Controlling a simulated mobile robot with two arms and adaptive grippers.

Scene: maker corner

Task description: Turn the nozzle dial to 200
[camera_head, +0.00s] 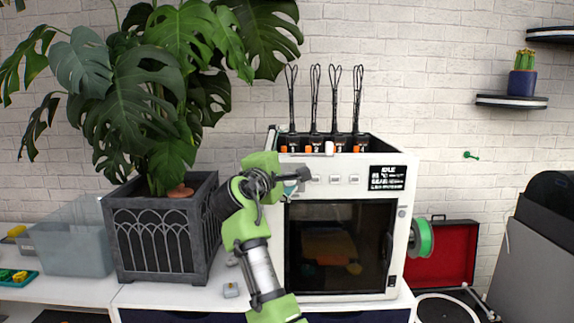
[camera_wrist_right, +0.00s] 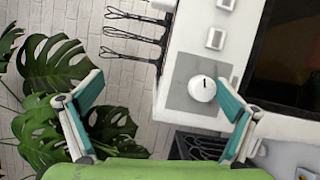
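The nozzle dial (camera_wrist_right: 202,88) is a round white knob with a short black mark on its rim, set on a grey square plate on the printer's front. In the head view my gripper hides it. The white 3D printer (camera_head: 345,165) has a dark display (camera_head: 387,178) reading IDLE, with smaller lines I cannot read. My right gripper (camera_head: 296,180) is at the upper left of the printer's front. In the right wrist view its teal fingers (camera_wrist_right: 160,84) are wide apart with nothing held; the dial shows between them, nearer the right finger. My left gripper is not in view.
Small square buttons (camera_head: 336,179) sit right of my gripper, above the dark printer door (camera_head: 338,245). A large plant in a grey planter (camera_head: 165,232) stands close on the left. A green spool (camera_head: 424,237) sticks out on the printer's right side.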

